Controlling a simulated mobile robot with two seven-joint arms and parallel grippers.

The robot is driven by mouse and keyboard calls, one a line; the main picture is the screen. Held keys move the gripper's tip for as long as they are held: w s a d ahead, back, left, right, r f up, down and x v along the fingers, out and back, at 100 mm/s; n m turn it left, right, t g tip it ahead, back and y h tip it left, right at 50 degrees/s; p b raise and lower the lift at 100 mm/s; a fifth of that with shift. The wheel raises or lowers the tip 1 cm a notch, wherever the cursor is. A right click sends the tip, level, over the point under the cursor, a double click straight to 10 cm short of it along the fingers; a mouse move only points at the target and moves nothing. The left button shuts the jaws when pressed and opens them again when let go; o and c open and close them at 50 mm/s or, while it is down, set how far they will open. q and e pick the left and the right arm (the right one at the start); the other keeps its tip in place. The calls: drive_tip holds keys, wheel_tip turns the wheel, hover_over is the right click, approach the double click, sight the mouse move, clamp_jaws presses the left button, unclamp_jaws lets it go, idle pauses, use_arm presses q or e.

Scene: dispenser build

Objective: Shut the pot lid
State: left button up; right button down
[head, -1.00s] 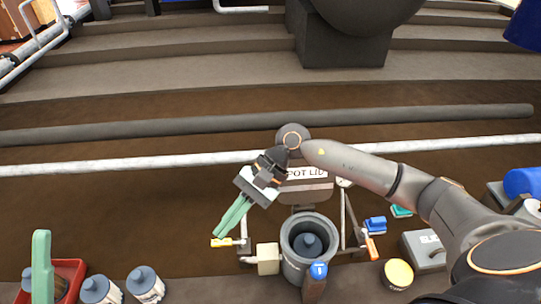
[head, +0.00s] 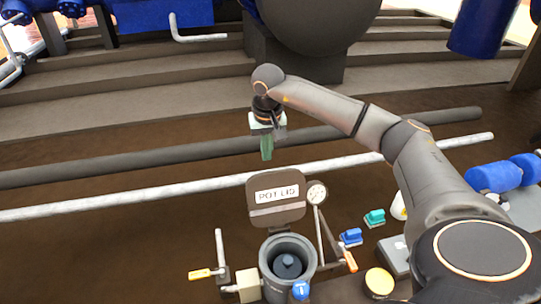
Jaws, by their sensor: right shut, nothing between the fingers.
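The pot lid (head: 276,199) is a grey plate with a "POT LID" label, standing raised behind the pot. The pot (head: 287,262) is a grey round vessel, open at the top, with a dark rounded part inside. My right gripper (head: 267,153) hangs with its green fingers pointing down, shut and empty. In the picture it is just above the lid's top edge and apart from it. My left gripper is not in view.
A round gauge (head: 316,193) sits at the lid's right. Blue (head: 350,237) and teal (head: 375,217) small parts and a yellow round lid (head: 379,281) lie to the right. A long pale pipe (head: 120,204) runs behind.

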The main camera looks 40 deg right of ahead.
sight(268, 177)
drive_tip(key=f+b, duration=0.1)
drive_tip(key=f, duration=0.1)
drive_tip(key=s+f+b, duration=0.1)
drive_tip(key=f, duration=0.1)
drive_tip(key=a+f+b, duration=0.1)
drive_tip(key=f+b, duration=0.1)
drive_tip(key=f, duration=0.1)
drive_tip(key=shift+s+f, duration=0.1)
drive_tip(key=shift+s, duration=0.25)
drive_tip(key=shift+a, duration=0.1)
